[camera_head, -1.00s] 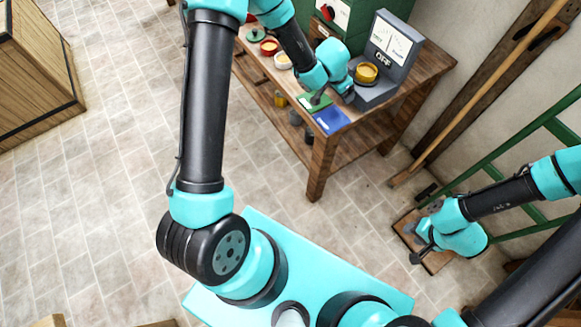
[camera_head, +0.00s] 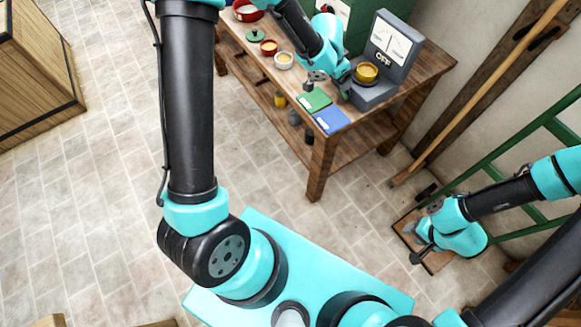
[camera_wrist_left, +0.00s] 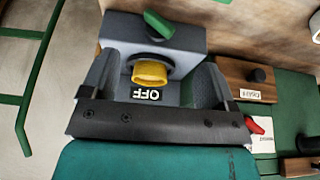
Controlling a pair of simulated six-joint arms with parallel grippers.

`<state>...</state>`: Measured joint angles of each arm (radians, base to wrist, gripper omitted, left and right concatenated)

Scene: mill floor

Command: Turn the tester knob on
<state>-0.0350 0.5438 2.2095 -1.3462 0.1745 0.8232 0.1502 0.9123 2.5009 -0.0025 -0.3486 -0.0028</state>
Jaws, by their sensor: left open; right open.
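The tester (camera_head: 380,92) is a grey box with a dial panel and an OFF sign, at the back right of the bench. My left gripper (camera_head: 329,82) is open and empty, just left of the tester. My right gripper (camera_head: 415,243) is open and empty at lower right.
A green card (camera_head: 314,100) and a blue card (camera_head: 332,120) lie on the wooden bench (camera_head: 325,146) in front. Small bowls (camera_head: 268,48) stand at its left. A green cabinet (camera_head: 356,22) stands behind. A green metal frame (camera_head: 550,120) leans at right.

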